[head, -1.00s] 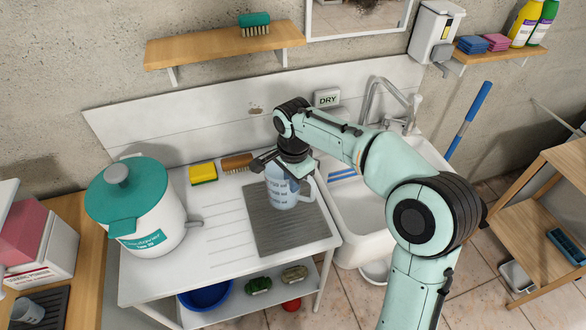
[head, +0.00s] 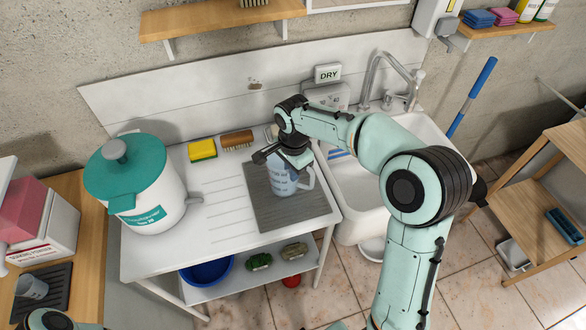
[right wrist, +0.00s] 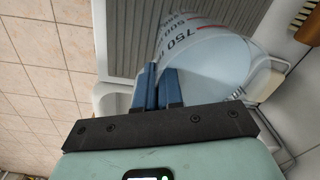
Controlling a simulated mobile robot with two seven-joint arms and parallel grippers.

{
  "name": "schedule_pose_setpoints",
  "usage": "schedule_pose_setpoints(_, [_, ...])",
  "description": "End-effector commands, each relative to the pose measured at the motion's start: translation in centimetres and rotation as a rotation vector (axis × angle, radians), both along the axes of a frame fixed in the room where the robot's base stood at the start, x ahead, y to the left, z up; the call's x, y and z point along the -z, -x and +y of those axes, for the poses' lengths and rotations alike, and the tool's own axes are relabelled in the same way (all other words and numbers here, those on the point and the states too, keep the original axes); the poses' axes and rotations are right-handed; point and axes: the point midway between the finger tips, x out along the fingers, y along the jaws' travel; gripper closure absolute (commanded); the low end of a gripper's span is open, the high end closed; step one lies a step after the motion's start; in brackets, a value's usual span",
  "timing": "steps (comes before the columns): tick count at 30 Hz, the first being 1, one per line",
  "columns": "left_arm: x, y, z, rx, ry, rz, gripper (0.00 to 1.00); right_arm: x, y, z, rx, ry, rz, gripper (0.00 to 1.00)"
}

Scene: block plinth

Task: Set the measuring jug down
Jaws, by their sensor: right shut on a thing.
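The measuring jug (head: 283,184) is translucent pale blue with dark markings and a handle on its right. It is upright over the grey ribbed mat (head: 268,216) on the white drainer; I cannot tell whether its base touches the mat. My right gripper (head: 272,157) is above the jug, shut on its rim or wall. In the right wrist view the blue fingers (right wrist: 158,88) pinch the edge of the jug (right wrist: 205,48), and the mat (right wrist: 125,40) shows behind it. My left gripper is not in view.
A teal-lidded white container (head: 150,205) stands left on the drainer (head: 205,225). A yellow sponge (head: 202,150) and a brush (head: 237,139) lie at the back. The sink (head: 355,195) is right of the mat. The mat's front part is clear.

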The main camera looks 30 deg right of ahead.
Motion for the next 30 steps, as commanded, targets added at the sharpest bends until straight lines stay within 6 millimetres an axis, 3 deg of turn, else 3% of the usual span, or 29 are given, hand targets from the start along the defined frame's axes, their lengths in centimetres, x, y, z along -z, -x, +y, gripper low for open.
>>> schedule_pose_setpoints(2, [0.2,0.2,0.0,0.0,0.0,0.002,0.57,0.1,-0.1,0.0,0.0,-0.001,-0.004,1.0])
schedule_pose_setpoints(3, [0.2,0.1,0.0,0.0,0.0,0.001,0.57,0.3,0.0,0.0,0.0,0.0,0.0,0.83])
schedule_pose_setpoints(5, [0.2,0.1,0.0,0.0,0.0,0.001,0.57,0.2,0.0,0.0,0.0,0.0,0.0,0.68])
schedule_pose_setpoints(17, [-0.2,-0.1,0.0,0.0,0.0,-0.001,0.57,-0.7,0.0,0.0,0.0,0.0,-0.002,0.68])
schedule_pose_setpoints(30, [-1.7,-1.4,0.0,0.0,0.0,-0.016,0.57,-9.5,0.2,0.2,-0.001,-0.001,-0.006,0.68])
